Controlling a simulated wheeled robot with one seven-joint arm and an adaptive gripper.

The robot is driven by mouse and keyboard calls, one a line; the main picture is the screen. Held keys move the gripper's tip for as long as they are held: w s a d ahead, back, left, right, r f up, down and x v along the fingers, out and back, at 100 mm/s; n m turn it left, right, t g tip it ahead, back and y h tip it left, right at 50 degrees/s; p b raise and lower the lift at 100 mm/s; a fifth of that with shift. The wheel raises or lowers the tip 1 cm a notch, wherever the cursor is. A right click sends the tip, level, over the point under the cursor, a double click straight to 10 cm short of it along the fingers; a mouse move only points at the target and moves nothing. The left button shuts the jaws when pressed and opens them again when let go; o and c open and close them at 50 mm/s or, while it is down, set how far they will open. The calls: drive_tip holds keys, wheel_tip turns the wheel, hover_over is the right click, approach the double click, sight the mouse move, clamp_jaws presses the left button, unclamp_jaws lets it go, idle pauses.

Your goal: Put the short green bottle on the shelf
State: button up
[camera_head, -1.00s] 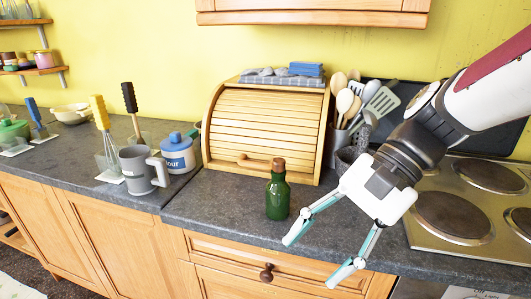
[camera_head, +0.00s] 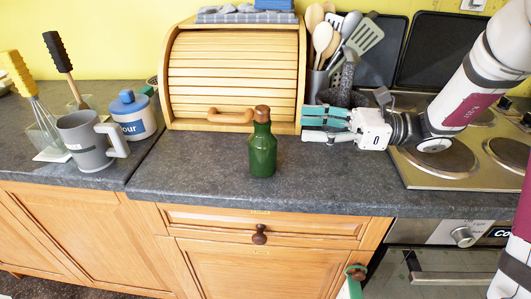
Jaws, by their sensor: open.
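The short green bottle (camera_head: 262,154) stands upright on the dark worktop, in front of the wooden bread bin. It has a brown stopper. My gripper (camera_head: 306,124) is just to the right of the bottle, with its teal and grey fingers pointing left towards it. The gripper is open and empty, and a gap shows between the fingertips and the bottle. No wall shelf is in view now.
The bread bin (camera_head: 236,75) stands behind the bottle. A grey mug (camera_head: 88,143) and a flour jar (camera_head: 133,116) stand to the left. Utensils in a holder are behind my gripper, and a hob (camera_head: 460,170) is to the right.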

sight(262, 122)
drive_tip(key=shift+a+r+b, duration=0.2)
drive_tip(key=shift+a+b, duration=0.15)
drive_tip(key=shift+a, duration=4.8)
clamp_jaws()
